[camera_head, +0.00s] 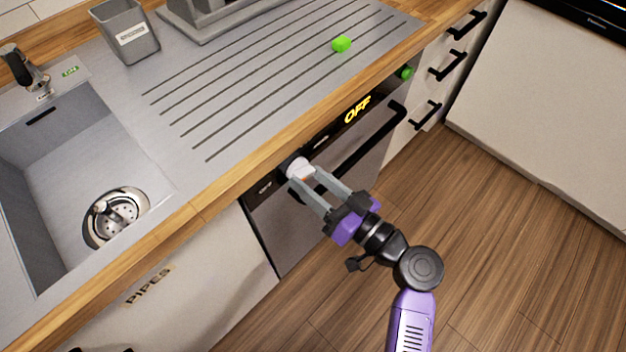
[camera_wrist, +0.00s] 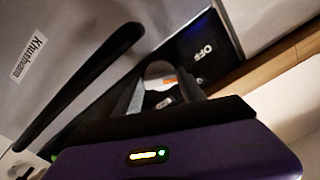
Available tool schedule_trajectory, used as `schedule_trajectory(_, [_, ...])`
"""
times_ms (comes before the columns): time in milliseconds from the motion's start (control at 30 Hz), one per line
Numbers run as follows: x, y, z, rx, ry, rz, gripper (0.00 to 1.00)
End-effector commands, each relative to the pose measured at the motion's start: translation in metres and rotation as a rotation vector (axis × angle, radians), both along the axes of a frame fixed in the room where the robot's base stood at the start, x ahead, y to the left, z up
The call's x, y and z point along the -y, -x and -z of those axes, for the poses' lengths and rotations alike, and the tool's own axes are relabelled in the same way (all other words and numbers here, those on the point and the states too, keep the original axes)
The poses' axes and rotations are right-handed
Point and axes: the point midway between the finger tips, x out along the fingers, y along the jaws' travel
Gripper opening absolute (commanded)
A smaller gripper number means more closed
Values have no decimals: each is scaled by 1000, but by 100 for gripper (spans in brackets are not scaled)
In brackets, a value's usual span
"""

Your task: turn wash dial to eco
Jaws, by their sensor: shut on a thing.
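The wash dial (camera_head: 298,168) is a white and dark knob at the left end of the dishwasher's black front panel. My gripper (camera_head: 302,182) is at the panel with its grey fingers on either side of the dial, shut on it. In the wrist view the dial (camera_wrist: 160,70) shows partly between the fingers, with a small orange mark near it. The display (camera_head: 358,109) reads OFF in yellow. The dial's pointer and the eco marking cannot be made out.
The dishwasher's long black handle (camera_head: 370,140) runs just below the panel, right of my gripper. A green button (camera_head: 404,73) is at the panel's right end. The wooden counter edge (camera_head: 240,172) overhangs above. The floor is clear.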

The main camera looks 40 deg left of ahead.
Motion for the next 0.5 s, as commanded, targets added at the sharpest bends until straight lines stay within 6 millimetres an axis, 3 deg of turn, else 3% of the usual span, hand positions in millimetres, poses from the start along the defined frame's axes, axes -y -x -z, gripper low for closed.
schedule_trajectory(500, [1,0,-2,-479,-37,1,7])
